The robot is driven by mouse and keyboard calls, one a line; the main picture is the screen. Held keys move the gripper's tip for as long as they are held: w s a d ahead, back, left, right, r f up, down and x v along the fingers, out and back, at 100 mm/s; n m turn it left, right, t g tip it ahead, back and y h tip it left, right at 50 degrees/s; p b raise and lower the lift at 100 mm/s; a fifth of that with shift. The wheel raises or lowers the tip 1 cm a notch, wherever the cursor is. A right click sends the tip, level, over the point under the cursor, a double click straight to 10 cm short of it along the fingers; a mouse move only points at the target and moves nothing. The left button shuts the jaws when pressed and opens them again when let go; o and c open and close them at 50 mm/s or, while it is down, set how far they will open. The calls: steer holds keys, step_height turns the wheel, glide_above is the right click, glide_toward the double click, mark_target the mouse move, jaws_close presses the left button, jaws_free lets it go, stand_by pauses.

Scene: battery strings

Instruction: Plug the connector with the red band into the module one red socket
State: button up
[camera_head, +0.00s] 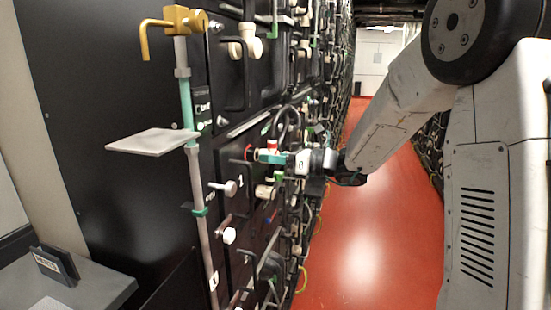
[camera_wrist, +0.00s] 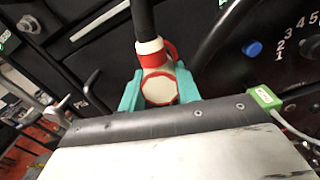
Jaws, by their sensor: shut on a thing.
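The connector with the red band shows in the head view (camera_head: 272,146) and in the wrist view (camera_wrist: 158,84), as a whitish body with red edging and a black cable rising from it. My gripper (camera_head: 266,157) has teal fingers, one on each side of the connector in the wrist view (camera_wrist: 158,92), and is shut on it. In the head view a red ring, seemingly the red socket (camera_head: 248,152), sits on the black module front just left of the fingertips. Whether the connector touches the socket is hidden by the connector and fingers.
Black modules with handles and cables line the left wall. A grey pole (camera_head: 197,180) with a brass top and a flat light plate (camera_head: 153,142) stand left of my gripper. A white knob (camera_head: 229,235) sticks out below. The red aisle floor (camera_head: 365,240) is clear.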

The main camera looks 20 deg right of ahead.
steer(key=shift+w+a, duration=0.35)
steer(key=shift+a, duration=0.1)
steer(key=o, duration=1.2)
steer(key=shift+c, duration=0.2)
steer(key=v, duration=0.7)
steer(key=shift+s+d, duration=0.35)
steer(key=shift+d, duration=0.1)
steer(key=c, duration=0.6)
steer(key=shift+s+d+n, duration=0.35)
steer(key=shift+d+n, duration=0.1)
steer(key=shift+d, duration=0.15)
steer(key=shift+s+d+n, duration=0.4)
steer(key=shift+d+n, duration=0.05)
steer(key=shift+d, duration=0.1)
jaws_close()
steer(key=shift+n, duration=0.3)
steer(key=shift+x, duration=2.1)
